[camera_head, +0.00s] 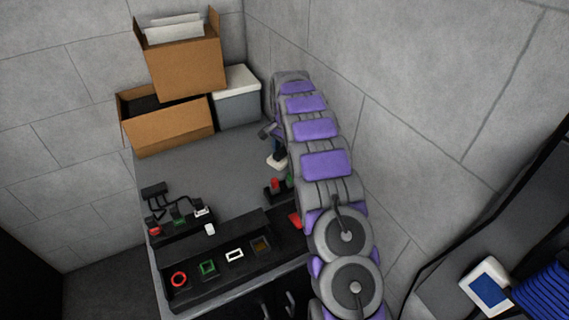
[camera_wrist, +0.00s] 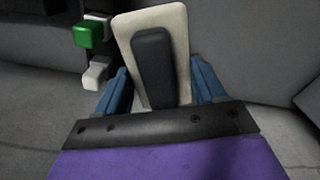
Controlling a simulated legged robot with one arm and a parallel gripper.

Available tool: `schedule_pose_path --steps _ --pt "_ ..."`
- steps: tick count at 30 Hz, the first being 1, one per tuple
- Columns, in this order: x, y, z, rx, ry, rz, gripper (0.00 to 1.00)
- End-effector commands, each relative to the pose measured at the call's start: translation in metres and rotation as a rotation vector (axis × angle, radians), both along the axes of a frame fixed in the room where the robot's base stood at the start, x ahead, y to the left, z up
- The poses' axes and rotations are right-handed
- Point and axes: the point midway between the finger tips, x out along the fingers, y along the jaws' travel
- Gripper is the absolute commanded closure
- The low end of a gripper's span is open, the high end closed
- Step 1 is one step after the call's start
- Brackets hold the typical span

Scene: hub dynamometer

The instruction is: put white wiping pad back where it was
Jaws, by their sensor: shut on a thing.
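The white wiping pad (camera_wrist: 179,30) is a cream slab with a dark grip block on top. In the wrist view it lies between the blue fingers of my gripper (camera_wrist: 163,92), which is shut on it. In the head view my gripper (camera_head: 273,144) points down over the grey bench top near the wall, with the pad (camera_head: 277,163) at its lower end. The pad is close to the bench top; I cannot tell whether it touches. My arm hides part of the bench on the right.
A small black stand with red and green blocks (camera_head: 275,184) stands just in front of the pad. A black rack with plugs (camera_head: 180,222) is at left. A socket panel (camera_head: 220,266) runs along the front. Cardboard boxes (camera_head: 167,126) and a lidded grey bin (camera_head: 238,108) fill the back. Mid-bench is clear.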

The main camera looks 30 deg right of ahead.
Motion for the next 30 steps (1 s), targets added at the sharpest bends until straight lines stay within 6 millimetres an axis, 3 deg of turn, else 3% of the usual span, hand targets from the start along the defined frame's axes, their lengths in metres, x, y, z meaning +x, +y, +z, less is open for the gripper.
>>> schedule_pose_path --steps 11,26,27,30 --pt "0.000 0.000 -0.044 0.001 0.000 0.000 0.55" --pt "0.000 0.000 -0.050 0.001 0.000 0.000 0.55" --pt "0.000 0.000 -0.050 0.000 -0.001 0.000 0.30" --pt "0.000 0.000 -0.050 0.000 -0.001 0.000 0.20"
